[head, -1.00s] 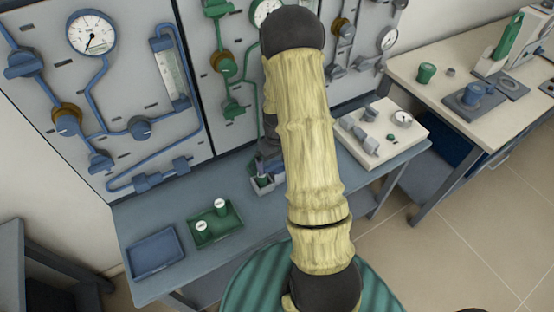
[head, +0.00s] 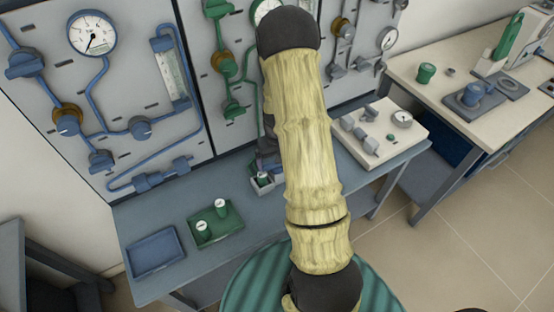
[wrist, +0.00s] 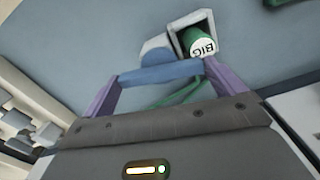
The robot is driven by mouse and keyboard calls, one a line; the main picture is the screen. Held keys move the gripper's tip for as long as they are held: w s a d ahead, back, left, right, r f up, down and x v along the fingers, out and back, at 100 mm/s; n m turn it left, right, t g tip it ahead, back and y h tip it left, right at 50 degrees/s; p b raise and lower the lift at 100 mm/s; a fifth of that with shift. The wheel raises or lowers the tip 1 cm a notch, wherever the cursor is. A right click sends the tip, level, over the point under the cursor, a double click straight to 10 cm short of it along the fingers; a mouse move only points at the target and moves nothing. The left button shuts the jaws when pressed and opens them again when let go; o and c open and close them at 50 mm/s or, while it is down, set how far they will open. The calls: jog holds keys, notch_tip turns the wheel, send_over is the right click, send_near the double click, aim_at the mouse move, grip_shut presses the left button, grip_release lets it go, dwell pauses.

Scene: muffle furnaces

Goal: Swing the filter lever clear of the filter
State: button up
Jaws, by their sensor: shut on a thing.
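The filter (wrist: 202,45) is a green cylinder with a white top marked BIG, sitting in a square grey holder (wrist: 178,40). It also shows in the head view (head: 263,179), just left of my arm. The filter lever (wrist: 160,73) is a blue bar with a rounded grey-blue part behind it. My gripper (wrist: 165,76), with purple fingers, is shut on the lever. The bar lies between the fingers, close beside the filter in the wrist view; I cannot tell whether it still overlaps it. In the head view my arm hides most of the gripper and the lever.
A green tray (head: 234,228) with two green, white-topped cylinders and an empty blue tray (head: 155,252) lie on the left of the bench. Panels with pipes and gauges stand behind. A white board with fittings (head: 410,138) is to the right.

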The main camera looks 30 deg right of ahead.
jog(key=m, duration=0.4)
jog(key=shift+r+p, duration=0.1)
jog(key=shift+p, duration=0.2)
jog(key=m, duration=0.4)
jog(key=shift+d+p, duration=0.1)
jog(key=shift+p, duration=0.3)
jog(key=m+p, duration=0.1)
jog(key=m, duration=0.2)
jog(key=shift+m, duration=0.4)
jog(key=shift+m+p, duration=0.5)
jog(key=shift+m, duration=1.4)
jog(key=o, duration=0.6)
notch_tip(320, 180, up, 17)
jog(key=shift+r, duration=0.2)
